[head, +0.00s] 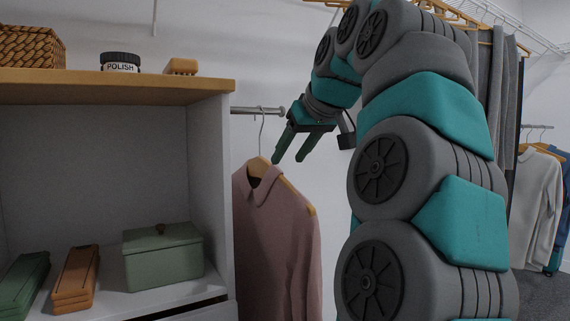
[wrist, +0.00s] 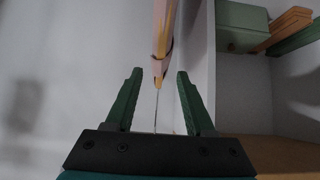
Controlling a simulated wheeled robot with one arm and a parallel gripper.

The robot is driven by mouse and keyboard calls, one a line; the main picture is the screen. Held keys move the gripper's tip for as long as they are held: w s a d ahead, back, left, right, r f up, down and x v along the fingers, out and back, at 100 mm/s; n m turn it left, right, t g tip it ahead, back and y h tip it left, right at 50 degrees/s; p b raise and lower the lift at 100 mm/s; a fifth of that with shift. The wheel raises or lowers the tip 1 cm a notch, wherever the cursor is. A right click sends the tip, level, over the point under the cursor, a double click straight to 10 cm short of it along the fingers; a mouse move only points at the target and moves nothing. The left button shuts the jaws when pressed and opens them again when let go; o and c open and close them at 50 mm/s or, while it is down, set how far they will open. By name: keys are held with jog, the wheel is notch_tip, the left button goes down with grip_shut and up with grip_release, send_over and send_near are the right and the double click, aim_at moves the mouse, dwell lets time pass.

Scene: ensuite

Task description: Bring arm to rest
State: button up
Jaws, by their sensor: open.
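My gripper (head: 291,145) is open and empty in the head view, with its two green fingers pointing down and to the left. It is just right of and above a wooden hanger (head: 258,166) that carries a pink collared shirt (head: 277,235). The hanger hangs by its hook from a short metal rail (head: 257,110). In the wrist view my gripper (wrist: 157,75) shows both fingers spread apart. The hanger (wrist: 162,75) and part of the pink shirt (wrist: 168,22) appear between and beyond them. I see no contact between the fingers and the hanger.
A white shelf unit with a wooden top (head: 120,80) stands at left, holding a woven basket (head: 30,47), a polish tin (head: 120,62) and a brush (head: 181,66). A green box (head: 162,253) sits inside. Other clothes (head: 538,195) hang at right. White wall lies behind the gripper.

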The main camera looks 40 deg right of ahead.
jog(key=shift+v, duration=1.2)
jog(key=w+a+f+n+g+y, duration=0.25)
jog(key=a+f+g, duration=0.25)
jog(key=a+f, duration=1.75)
jog(key=s+a+f+g, duration=0.3)
jog(key=s+f, duration=0.7)
jog(key=f, duration=0.3)
jog(key=s+a+f+g, duration=0.3)
jog(key=s+f, duration=0.8)
jog(key=f, duration=0.2)
jog(key=shift+a, duration=0.4)
jog(key=shift+s, duration=0.15)
jog(key=shift+c, duration=0.3)
